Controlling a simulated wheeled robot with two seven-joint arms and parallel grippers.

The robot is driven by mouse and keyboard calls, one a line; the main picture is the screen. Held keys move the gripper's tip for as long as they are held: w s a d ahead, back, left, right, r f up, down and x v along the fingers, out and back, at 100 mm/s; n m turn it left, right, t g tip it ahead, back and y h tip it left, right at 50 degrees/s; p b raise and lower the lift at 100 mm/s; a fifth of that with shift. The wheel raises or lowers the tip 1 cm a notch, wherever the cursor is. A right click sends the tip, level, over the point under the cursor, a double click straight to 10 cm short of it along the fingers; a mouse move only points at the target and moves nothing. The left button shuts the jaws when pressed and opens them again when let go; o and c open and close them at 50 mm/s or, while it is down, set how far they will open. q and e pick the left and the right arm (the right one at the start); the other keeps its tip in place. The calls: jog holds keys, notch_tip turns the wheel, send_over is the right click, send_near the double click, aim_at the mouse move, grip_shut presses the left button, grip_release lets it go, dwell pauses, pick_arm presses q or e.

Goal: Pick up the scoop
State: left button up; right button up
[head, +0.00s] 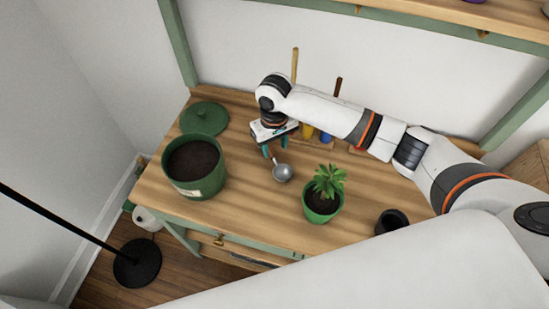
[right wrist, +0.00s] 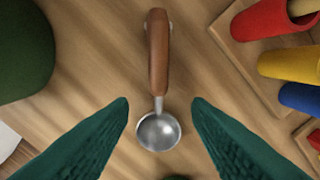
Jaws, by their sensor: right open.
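The scoop has a round metal bowl (head: 283,173) and a brown wooden handle (right wrist: 158,52). It lies on the wooden table, and the handle is mostly hidden under my right gripper in the head view. My right gripper (head: 276,150) is open and empty, pointing down over the scoop. In the right wrist view its green fingers (right wrist: 160,103) stand on either side of the scoop, near where the neck meets the bowl, with clear gaps. Their height above the table is hard to tell. My left gripper is not in view.
A large green pot of soil (head: 193,166) stands left of the scoop, with a green lid (head: 204,118) behind it. A potted plant (head: 323,194) and a dark cup (head: 391,221) stand to the right. Red, yellow and blue items (right wrist: 290,62) sit in a wooden holder nearby.

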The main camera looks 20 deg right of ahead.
aim_at(274, 156)
jog(key=shift+w+f, duration=0.1)
jog(key=shift+f, duration=0.3)
notch_tip(274, 156, down, 3)
jog(key=shift+a+r+p, duration=0.1)
jog(key=shift+p, duration=0.2)
notch_tip(274, 156, down, 2)
jog(key=shift+f, duration=0.2)
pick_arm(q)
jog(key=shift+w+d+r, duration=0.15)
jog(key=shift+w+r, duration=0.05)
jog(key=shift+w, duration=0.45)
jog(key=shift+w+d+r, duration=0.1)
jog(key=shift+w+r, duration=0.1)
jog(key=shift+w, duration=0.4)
pick_arm(e)
grip_shut()
